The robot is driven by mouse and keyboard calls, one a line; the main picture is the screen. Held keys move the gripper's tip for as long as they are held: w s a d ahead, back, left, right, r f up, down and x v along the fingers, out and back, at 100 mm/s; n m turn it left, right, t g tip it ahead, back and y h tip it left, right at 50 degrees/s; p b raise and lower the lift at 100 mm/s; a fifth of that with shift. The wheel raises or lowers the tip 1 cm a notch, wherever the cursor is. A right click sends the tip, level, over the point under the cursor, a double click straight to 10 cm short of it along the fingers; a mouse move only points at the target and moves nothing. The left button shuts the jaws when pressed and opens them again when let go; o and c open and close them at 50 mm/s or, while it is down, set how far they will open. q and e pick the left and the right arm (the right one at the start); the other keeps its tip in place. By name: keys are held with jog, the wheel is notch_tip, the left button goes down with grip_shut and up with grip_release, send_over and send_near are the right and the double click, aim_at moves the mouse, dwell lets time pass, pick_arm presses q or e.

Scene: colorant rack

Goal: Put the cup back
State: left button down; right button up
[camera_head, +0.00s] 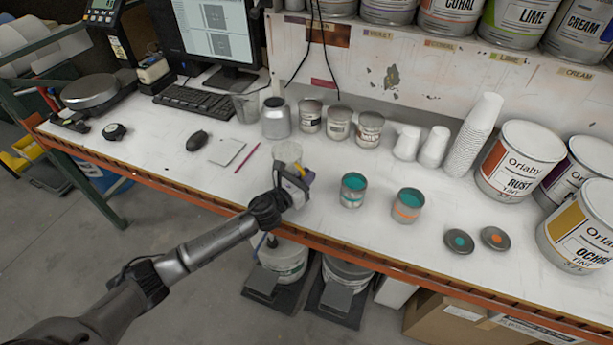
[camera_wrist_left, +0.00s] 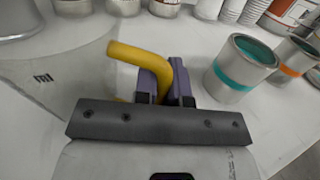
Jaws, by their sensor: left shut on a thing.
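The cup is a translucent measuring cup (camera_head: 286,151) with "ml" printed on its side and a yellow handle. It also fills the left side of the left wrist view (camera_wrist_left: 55,90), where its yellow handle (camera_wrist_left: 145,58) runs between my purple fingers. My left gripper (camera_head: 300,172) is shut on that handle. It is over the front part of the white bench, left of the open teal-filled can (camera_head: 353,190). The gripper partly hides the cup in the head view, so I cannot tell whether its base touches the bench.
An orange-banded open can (camera_head: 407,206) and two lids (camera_head: 458,241) sit to the right. Behind stand a grey beaker (camera_head: 246,107), a metal canister (camera_head: 276,118), several small cans (camera_head: 340,122) and stacked paper cups (camera_head: 475,135).

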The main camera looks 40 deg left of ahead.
pick_arm(q)
jog(key=shift+f, duration=0.25)
jog(key=c, duration=1.2)
grip_release()
jog(key=shift+b, duration=0.35)
jog(key=s, duration=1.4)
jog(key=s+d+f+n+g, duration=0.4)
jog(key=s+n, duration=0.4)
jog(key=n, duration=0.3)
jog(key=s+d+f+n+g, duration=0.3)
jog(key=s+d+n+g, duration=0.2)
jog(key=s+n, duration=0.4)
jog(key=s+d+f+n+g, duration=0.4)
jog(key=s+n, duration=0.5)
jog(key=n, duration=0.5)
jog(key=shift+d+f+g+p, duration=0.4)
jog(key=shift+d+g, duration=0.3)
jog(key=shift+d, duration=0.25)
